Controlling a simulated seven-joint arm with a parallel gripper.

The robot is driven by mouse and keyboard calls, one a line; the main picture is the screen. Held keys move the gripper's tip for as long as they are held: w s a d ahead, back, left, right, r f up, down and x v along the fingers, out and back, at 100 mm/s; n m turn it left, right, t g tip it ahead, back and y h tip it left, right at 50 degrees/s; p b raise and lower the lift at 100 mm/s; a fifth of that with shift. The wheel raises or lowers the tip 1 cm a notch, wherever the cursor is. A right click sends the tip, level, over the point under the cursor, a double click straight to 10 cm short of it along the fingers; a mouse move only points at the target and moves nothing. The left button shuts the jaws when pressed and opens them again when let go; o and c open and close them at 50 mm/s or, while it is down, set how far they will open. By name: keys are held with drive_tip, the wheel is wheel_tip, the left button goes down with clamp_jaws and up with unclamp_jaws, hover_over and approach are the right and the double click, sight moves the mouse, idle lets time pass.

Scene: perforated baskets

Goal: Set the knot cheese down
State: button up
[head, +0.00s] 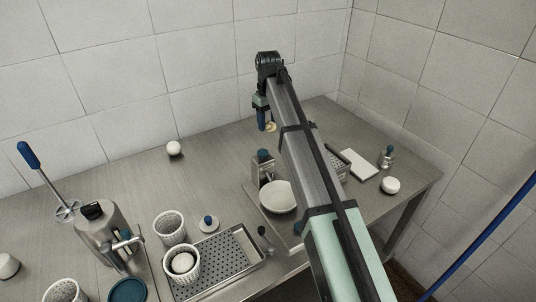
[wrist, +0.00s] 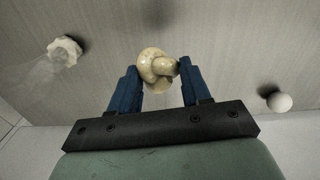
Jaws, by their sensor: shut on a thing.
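The knot cheese (wrist: 157,68) is a cream, knotted lump between the two blue fingers of my gripper (wrist: 158,85) in the wrist view. The fingers are shut on it. In the head view my gripper (head: 265,122) hangs over the back of the steel table, and a small part of the cheese (head: 271,127) shows beside the fingertips. A dark shadow lies on the table apart from the cheese in the wrist view, so it appears held above the surface. My arm hides part of the table behind it.
A white ball (head: 174,148) lies at the back left. A perforated tray (head: 240,250), white perforated cups (head: 169,228), a steel pot (head: 107,235) and a white bowl (head: 278,197) stand nearer the front. A white board (head: 358,165) lies right. The back middle table is clear.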

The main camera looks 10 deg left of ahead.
drive_tip(key=shift+m, duration=0.4)
drive_tip(key=shift+f, duration=5)
drive_tip(key=shift+f, duration=0.2)
drive_tip(key=o, duration=1)
drive_tip(key=shift+o, duration=0.2)
drive_tip(key=shift+r, duration=0.2)
wheel_tip(320, 180, up, 12)
